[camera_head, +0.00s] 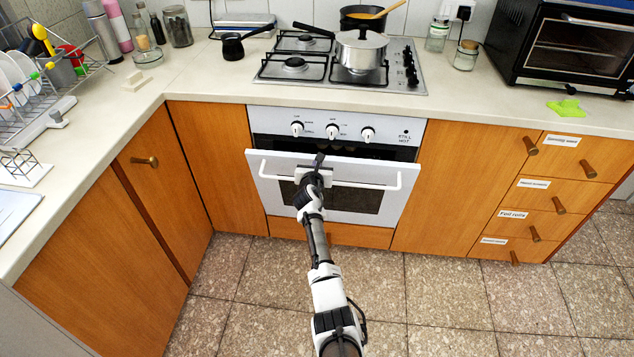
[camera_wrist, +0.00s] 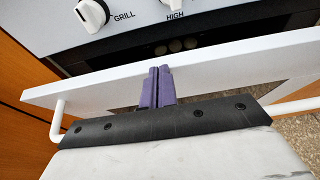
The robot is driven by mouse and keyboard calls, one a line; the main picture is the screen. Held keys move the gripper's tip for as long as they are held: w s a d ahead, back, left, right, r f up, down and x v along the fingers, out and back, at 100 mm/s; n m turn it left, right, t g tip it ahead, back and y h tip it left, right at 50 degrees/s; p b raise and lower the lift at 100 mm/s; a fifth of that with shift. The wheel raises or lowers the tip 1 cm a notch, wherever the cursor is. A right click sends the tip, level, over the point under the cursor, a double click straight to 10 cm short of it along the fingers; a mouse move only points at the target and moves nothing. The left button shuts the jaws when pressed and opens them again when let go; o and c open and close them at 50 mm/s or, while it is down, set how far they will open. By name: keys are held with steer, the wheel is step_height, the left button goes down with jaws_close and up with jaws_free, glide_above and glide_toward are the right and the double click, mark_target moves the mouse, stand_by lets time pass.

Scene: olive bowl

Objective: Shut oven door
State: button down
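The white oven door (camera_head: 281,196) is slightly ajar, with its top edge tilted out from the oven and a dark gap behind it. Its white bar handle (camera_head: 372,186) runs across the upper front. My gripper (camera_head: 319,160) is at the middle of the door's top edge, above the handle. In the wrist view, the two purple fingers of my gripper (camera_wrist: 157,86) are together with nothing visible between them. They overlap the white top strip of the door (camera_wrist: 230,64); whether they touch it I cannot tell. My gripper hides the middle of the handle.
The control panel (camera_head: 350,131) with several knobs is above the door. A steel pot (camera_head: 361,50) stands on the hob. Wooden cabinets (camera_head: 462,185) flank the oven. The tiled floor (camera_head: 440,290) in front is clear.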

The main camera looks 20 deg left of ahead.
steer(key=shift+w+a+r+b, duration=0.1)
steer(key=shift+w+r+b, duration=0.1)
steer(key=shift+w, duration=0.45)
steer(key=shift+w+a+r+b, duration=0.15)
steer(key=shift+w, duration=0.55)
steer(key=shift+w+a+r+b, duration=0.1)
steer(key=shift+w+r+b, duration=0.1)
steer(key=shift+w, duration=0.45)
steer(key=shift+s, duration=0.1)
